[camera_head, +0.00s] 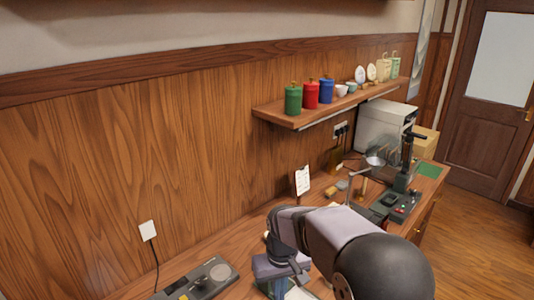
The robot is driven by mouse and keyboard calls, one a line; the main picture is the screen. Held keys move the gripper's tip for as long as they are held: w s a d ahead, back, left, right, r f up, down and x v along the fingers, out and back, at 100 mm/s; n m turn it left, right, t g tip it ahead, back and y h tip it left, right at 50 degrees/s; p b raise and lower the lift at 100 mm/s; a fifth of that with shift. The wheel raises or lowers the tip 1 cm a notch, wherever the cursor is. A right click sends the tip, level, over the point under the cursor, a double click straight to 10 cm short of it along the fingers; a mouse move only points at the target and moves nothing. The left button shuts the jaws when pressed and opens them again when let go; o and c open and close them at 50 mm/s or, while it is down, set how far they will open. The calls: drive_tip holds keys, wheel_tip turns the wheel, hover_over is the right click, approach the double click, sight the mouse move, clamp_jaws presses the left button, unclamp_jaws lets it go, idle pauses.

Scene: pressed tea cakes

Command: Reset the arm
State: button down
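My arm fills the lower middle of the head view, with a dark rounded joint in front and pale lavender links running back to the left. I cannot make out gripper fingers. They are out of the picture or hidden by my own links. No tea cake can be made out. Part of the workbench (215,255) is covered by my arm.
A black-and-grey device with a lever (404,168) stands on the bench at right. A grey flat unit with a round plate (202,281) lies at front left. A small card stands upright (303,181) behind my arm. A wall shelf (290,119) carries green, red and blue canisters.

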drive_tip(key=s+d+f+m, duration=0.1)
drive_tip(key=s+d+f, duration=0.1)
drive_tip(key=s+d, duration=0.4)
drive_tip(key=s+d+f+m+b, duration=0.1)
drive_tip(key=s+d, duration=0.5)
drive_tip(key=s, duration=0.6)
drive_tip(key=shift+s+f+m+g, duration=0.2)
drive_tip(key=shift+f+m+g, duration=0.15)
drive_tip(key=shift+m, duration=0.25)
